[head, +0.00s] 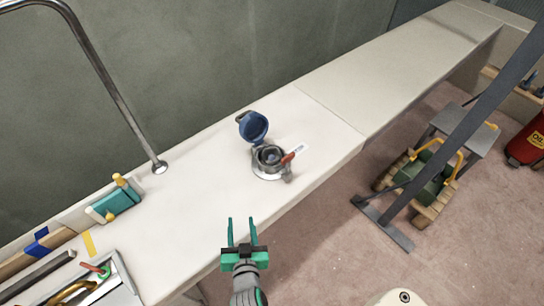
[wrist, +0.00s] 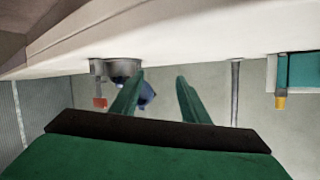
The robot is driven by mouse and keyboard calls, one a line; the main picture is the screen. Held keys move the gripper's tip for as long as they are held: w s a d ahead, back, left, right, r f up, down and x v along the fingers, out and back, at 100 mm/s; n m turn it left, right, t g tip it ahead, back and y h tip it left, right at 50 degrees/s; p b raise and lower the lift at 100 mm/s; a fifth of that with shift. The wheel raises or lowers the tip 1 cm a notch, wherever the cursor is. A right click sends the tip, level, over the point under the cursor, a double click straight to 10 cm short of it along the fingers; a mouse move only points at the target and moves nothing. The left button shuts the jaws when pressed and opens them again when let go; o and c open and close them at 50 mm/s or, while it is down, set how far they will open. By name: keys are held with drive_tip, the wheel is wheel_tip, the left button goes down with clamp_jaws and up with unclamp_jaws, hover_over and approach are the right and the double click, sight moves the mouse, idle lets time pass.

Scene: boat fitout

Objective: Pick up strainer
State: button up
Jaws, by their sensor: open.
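The strainer (head: 269,158) stands upright on the white bench top. It has a round metal body, a raised blue lid (head: 253,126) tilted back, and a red-handled part with a white tag on its right side. In the wrist view the scene is upside down, and the strainer (wrist: 122,69) shows left of the fingers, partly hidden by the left one. My gripper (head: 241,222) is open and empty, with green fingers, in front of the bench and short of the strainer. The gripper's fingers (wrist: 160,80) are apart in the wrist view, with nothing between them.
A bent metal rail (head: 125,105) rises from the bench behind left. A teal block with yellow ends (head: 117,203) and a tool tray (head: 105,285) lie at the left. The bench right of the strainer is clear. A grey post (head: 450,140) stands at the right.

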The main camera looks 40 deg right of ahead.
sight(271, 160)
drive_tip(key=w+d+r+m+g+h, duration=0.2)
drive_tip(key=w+d+r+m, duration=0.15)
drive_tip(key=d, duration=0.35)
drive_tip(key=w+d+r+m+g+h, duration=0.15)
drive_tip(key=w+d, duration=0.25)
drive_tip(key=d, duration=0.4)
drive_tip(key=shift+t, duration=0.25)
drive_tip(key=x, duration=1)
drive_tip(key=shift+w+d, duration=0.1)
drive_tip(key=shift+w, duration=0.1)
clamp_jaws()
